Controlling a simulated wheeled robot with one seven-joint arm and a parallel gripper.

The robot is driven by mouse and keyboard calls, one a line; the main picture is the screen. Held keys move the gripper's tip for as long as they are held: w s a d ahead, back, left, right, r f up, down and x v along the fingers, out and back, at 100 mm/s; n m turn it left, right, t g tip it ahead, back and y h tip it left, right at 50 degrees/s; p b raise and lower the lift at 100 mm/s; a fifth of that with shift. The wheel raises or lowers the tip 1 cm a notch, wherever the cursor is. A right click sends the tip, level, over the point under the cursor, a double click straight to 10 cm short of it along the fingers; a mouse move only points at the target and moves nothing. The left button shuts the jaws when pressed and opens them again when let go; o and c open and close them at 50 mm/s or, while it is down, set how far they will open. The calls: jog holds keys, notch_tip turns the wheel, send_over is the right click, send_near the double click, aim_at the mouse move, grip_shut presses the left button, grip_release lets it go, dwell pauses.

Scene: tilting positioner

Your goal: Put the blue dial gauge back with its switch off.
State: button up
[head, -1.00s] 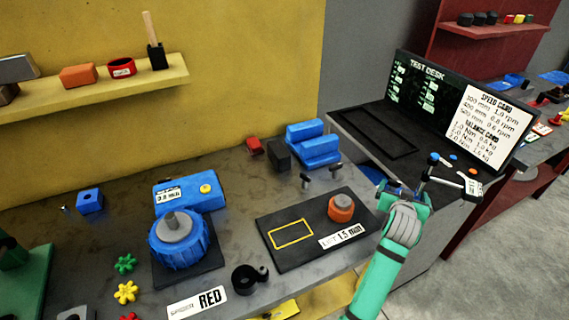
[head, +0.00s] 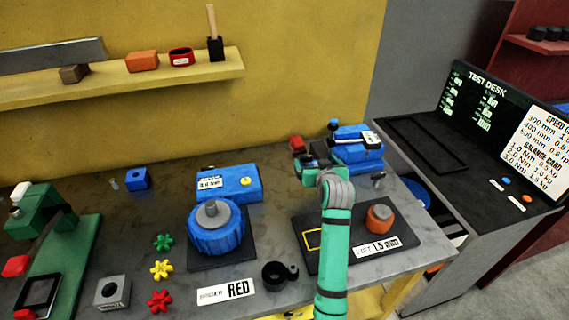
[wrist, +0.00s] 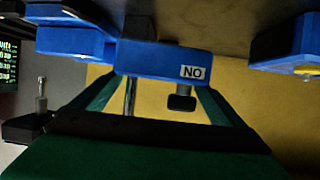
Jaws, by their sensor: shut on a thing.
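The blue dial gauge (wrist: 150,62) is between the green fingers of my gripper (wrist: 155,88) in the wrist view. A white tag (wrist: 193,72) on it appears as "NO"; that view is upside down, so it reads ON. A metal rod and a black knob (wrist: 182,102) stick out of the gauge. The dial face is hidden. In the head view, my gripper (head: 322,162) is above the back of the bench, by the stepped blue block (head: 358,152). My arm partly covers the held gauge there. I cannot tell whether it touches the block.
A black mat (head: 408,232) with an orange knob (head: 379,218) lies below my arm. A blue box (head: 228,183) and a blue round fixture (head: 215,238) stand left. The test desk (head: 420,150) is right.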

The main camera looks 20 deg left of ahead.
jog(key=s+a+n+y, duration=0.2)
jog(key=s+a, duration=0.1)
jog(key=a, duration=0.5)
jog(key=shift+g, duration=0.4)
jog(key=shift+a+f, duration=0.2)
jog(key=shift+f, duration=3.15)
jog(key=shift+f, duration=0.6)
jog(key=o, duration=1.7)
jog(key=shift+f, duration=0.2)
jog(key=v, duration=1.1)
jog(key=shift+w+r, duration=0.15)
jog(key=shift+r, duration=0.05)
jog(key=shift+a, duration=0.15)
